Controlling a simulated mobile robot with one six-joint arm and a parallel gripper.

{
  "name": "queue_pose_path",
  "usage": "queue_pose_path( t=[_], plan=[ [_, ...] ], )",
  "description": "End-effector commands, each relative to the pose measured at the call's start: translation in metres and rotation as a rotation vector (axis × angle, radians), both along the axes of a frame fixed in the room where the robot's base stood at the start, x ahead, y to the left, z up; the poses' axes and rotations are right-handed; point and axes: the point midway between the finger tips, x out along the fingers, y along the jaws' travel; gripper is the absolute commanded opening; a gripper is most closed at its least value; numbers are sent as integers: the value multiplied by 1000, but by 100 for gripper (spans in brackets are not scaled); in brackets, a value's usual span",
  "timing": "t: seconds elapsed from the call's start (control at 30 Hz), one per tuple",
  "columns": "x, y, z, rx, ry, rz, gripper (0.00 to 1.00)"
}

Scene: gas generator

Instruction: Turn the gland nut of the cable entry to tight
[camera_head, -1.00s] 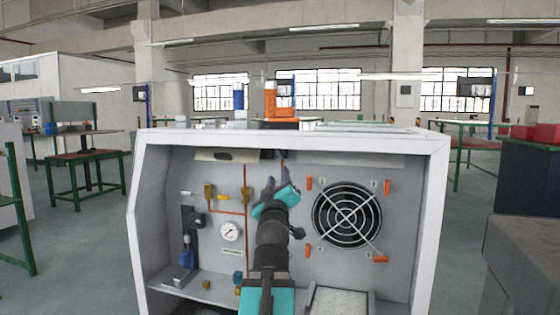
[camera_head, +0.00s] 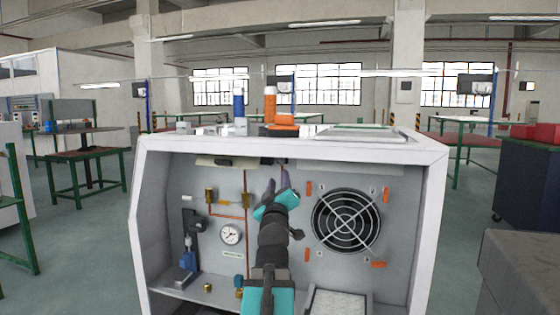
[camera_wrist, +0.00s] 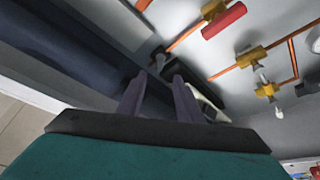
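The cable entry's gland nut (camera_wrist: 157,62) appears in the wrist view as a small dark grey fitting, just beyond my fingertips and roughly in line with the gap between them. It is small and shaded, and its turn position cannot be read. My gripper (camera_wrist: 159,78) has two purple fingers standing apart with nothing visible between them. In the head view, my gripper (camera_head: 277,184) reaches up into the open generator cabinet (camera_head: 139,225), near the upper back panel. There I cannot make out the gland nut clearly. Contact with the nut cannot be told.
Brass valves (camera_head: 246,200) on copper pipe and a gauge (camera_head: 231,234) sit left of my arm. A fan grille (camera_head: 347,220) with orange clips is to the right. The cabinet roof is close above my gripper. A red handle (camera_wrist: 224,20) shows in the wrist view.

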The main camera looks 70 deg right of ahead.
Motion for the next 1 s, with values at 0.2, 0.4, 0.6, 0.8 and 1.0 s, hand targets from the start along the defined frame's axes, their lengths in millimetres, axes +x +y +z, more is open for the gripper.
queue_pose_path(
  t=[0.2, 0.4, 0.6, 0.8, 1.0],
  plan=[
    [5, -18, 5, 0, 0, 0, 33],
    [10, -31, 10, 0, 0, 0, 33],
    [14, -45, 14, 0, 0, 0, 33],
    [18, -58, 19, 0, 0, 0, 33],
    [22, -72, 23, 0, 0, 0, 33]
  ],
)
